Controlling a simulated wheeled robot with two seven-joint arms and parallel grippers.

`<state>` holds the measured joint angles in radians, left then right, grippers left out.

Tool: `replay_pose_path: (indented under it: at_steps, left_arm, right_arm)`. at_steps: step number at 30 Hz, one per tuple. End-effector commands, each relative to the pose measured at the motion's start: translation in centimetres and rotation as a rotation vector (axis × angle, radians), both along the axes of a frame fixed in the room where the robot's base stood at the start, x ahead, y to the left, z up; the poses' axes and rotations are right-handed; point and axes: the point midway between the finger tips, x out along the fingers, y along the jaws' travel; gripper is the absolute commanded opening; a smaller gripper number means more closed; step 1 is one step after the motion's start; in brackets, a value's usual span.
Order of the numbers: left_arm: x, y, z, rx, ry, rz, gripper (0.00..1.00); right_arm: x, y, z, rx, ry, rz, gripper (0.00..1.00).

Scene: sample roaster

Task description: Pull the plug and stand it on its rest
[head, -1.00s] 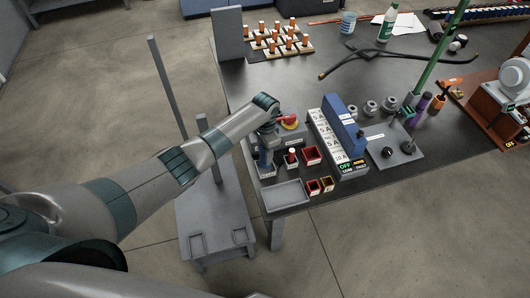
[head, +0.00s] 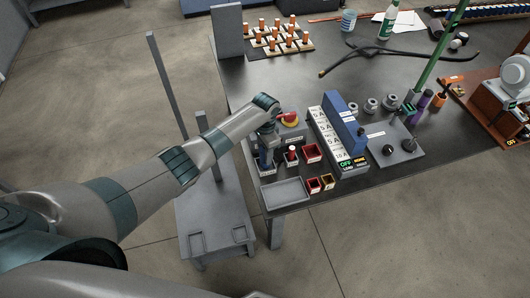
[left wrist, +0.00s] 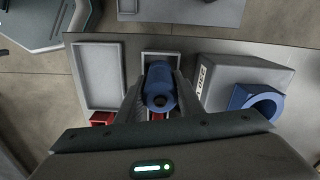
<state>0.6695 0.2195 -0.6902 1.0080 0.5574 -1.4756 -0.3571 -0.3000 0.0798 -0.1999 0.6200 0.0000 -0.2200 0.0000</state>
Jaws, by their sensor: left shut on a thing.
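The blue plug (left wrist: 159,86), round with a dark hole in its near end, is between the fingers of my left gripper (left wrist: 152,100) in the left wrist view. The gripper is shut on it. In the head view my left gripper (head: 266,142) is low over the table's near left corner, with the plug (head: 265,158) below it. A small pale-rimmed square (left wrist: 161,56), perhaps the rest, shows just beyond the plug. I cannot tell whether they touch. A blue ring-shaped socket (left wrist: 257,103) on a grey labelled box (left wrist: 236,76) is apart from the plug, at right.
A shallow grey tray (head: 286,191) and small red bins (head: 312,153) are close to the gripper. A tall blue and white block (head: 330,135) is to the right.

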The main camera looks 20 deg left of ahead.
Motion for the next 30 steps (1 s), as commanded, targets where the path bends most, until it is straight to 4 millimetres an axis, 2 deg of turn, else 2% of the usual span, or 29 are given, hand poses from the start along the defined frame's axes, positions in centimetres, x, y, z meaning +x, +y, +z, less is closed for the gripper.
replay_pose_path:
  at_steps: [29,30]
  left_arm:
    - [0.0,0.0,-2.5,0.0,0.0,0.0,0.06]
    - [0.0,0.0,-2.4,-0.001,-0.001,0.0,0.38]
  right_arm:
    - [0.0,0.0,-1.6,0.0,0.0,0.0,0.0]
    - [0.0,0.0,-1.6,0.0,0.0,0.0,0.0]
